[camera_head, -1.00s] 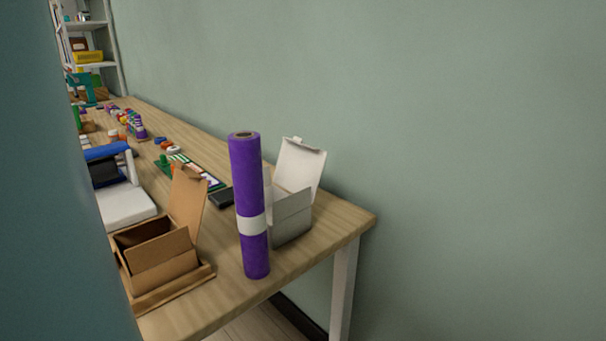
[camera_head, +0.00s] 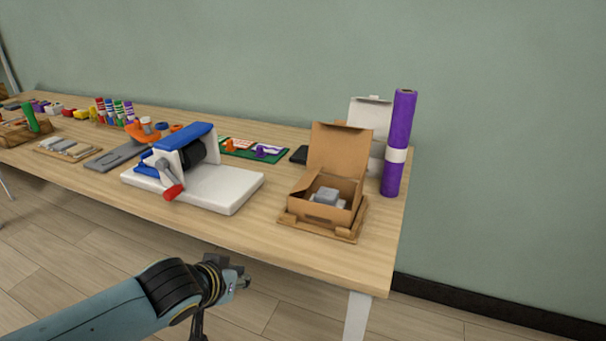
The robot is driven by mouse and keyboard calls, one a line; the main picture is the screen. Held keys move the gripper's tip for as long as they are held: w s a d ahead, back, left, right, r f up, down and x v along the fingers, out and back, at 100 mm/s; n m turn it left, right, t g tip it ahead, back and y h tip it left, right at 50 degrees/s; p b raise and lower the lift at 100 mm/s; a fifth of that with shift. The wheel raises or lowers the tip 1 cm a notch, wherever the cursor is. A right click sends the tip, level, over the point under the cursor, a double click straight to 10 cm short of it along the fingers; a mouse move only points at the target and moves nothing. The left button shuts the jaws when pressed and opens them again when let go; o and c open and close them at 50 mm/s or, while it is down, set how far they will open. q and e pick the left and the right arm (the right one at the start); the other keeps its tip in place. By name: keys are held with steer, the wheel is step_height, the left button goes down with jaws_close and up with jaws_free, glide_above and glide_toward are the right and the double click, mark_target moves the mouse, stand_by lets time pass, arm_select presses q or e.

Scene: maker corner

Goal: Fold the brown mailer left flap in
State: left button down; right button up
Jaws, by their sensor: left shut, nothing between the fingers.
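The brown mailer (camera_head: 336,155) stands open near the right end of the table, with its lid upright at the back. Its left flap (camera_head: 304,181) sticks up and leans at the left side of the box. A grey item (camera_head: 327,196) lies inside. The mailer rests on a flat brown cardboard piece (camera_head: 296,219). My left gripper (camera_head: 242,281) is shut and empty, in front of the table's front edge and below the tabletop, to the lower left of the mailer and apart from it. My right gripper is not in view.
A purple roll (camera_head: 402,130) stands right of the mailer, and a white box (camera_head: 368,115) stands behind it. A white-and-blue press (camera_head: 222,188) with a red-knobbed handle is to the left. Bare tabletop (camera_head: 250,229) lies along the front edge.

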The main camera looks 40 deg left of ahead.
arm_select(q)
steer(key=shift+n+t, duration=0.3)
steer(key=shift+t, duration=0.3)
steer(key=r, duration=0.2)
steer(key=w+r, duration=0.1)
steer(key=r, duration=0.1)
steer(key=w+r, duration=0.1)
steer(key=r, duration=0.1)
steer(key=shift+r, duration=0.15)
step_height(320, 180, up, 13)
steer(key=n+t+h, duration=0.1)
steer(key=n+t, duration=0.2)
steer(key=t, duration=0.3)
glide_above(306, 182)
steer(key=a, duration=0.2)
steer(key=shift+s+p, duration=0.1)
steer(key=shift+p, duration=0.35)
steer(key=f, duration=0.1)
steer(key=d+f, duration=0.1)
steer(key=shift+d+f, duration=0.2)
steer(key=shift+f, duration=0.1)
steer(key=shift+d+f+b, duration=0.3)
steer(key=shift+f, duration=0.15)
